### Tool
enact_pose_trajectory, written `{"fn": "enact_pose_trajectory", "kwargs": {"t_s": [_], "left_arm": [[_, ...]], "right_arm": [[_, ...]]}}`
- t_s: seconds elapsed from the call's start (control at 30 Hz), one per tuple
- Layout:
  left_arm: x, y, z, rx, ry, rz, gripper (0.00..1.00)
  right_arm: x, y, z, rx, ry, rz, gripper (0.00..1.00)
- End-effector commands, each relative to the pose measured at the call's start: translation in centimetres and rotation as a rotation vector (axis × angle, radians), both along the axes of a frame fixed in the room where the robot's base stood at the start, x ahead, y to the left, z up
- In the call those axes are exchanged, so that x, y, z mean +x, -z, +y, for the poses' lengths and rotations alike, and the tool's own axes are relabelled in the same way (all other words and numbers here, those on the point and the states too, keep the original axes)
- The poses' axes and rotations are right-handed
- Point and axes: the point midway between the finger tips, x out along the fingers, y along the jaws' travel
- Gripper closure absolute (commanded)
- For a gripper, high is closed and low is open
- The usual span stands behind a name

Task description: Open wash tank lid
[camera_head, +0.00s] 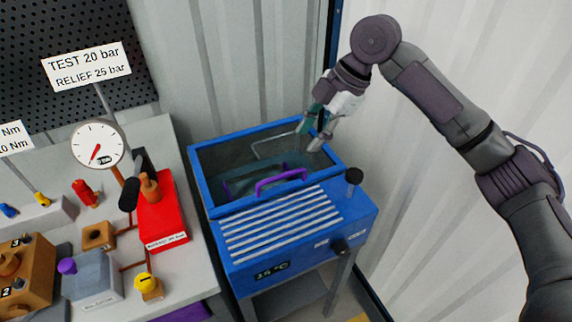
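The wash tank (300,237) is a blue box on a stand, with a framed top opening and a ribbed front deck. Its top looks clear or open, and I cannot tell where the lid panel lies. A purple handle (280,181) sits near the front rim. A thin grey bent bar (272,137) shows towards the back. A teal shape, perhaps a basket, is inside. My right gripper (308,138) is above the tank's back right rim, pointing down, with its fingers apart and nothing seen between them. My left gripper is out of view.
A bench (178,283) at the left holds a pressure gauge (97,145), a red block (162,222) and several small parts. A black knob (354,175) stands on the tank's right edge. A corrugated wall is close behind and to the right.

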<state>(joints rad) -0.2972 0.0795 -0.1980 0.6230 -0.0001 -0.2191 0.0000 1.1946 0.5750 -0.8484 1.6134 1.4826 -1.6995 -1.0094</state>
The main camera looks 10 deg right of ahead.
Motion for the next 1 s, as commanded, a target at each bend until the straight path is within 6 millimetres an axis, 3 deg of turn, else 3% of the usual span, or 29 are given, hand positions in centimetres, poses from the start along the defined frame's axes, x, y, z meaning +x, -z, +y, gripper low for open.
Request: {"fn": "enact_pose_trajectory", "kwargs": {"t_s": [0.1,0.2,0.5,0.7,1.0], "left_arm": [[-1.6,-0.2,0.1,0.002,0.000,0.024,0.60],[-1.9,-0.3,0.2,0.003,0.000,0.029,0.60],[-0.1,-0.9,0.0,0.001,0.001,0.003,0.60],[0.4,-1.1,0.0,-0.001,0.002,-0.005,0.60],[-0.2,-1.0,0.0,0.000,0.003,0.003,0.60]], "right_arm": [[0.0,2.3,1.1,0.000,-0.001,0.004,0.63],[0.2,4.3,2.0,0.000,-0.001,0.004,0.63],[0.5,9.2,4.3,0.000,0.001,0.002,0.63],[0.6,10.6,4.9,0.000,0.000,-0.001,0.63],[0.6,10.8,5.0,0.000,0.001,-0.002,0.63]]}}
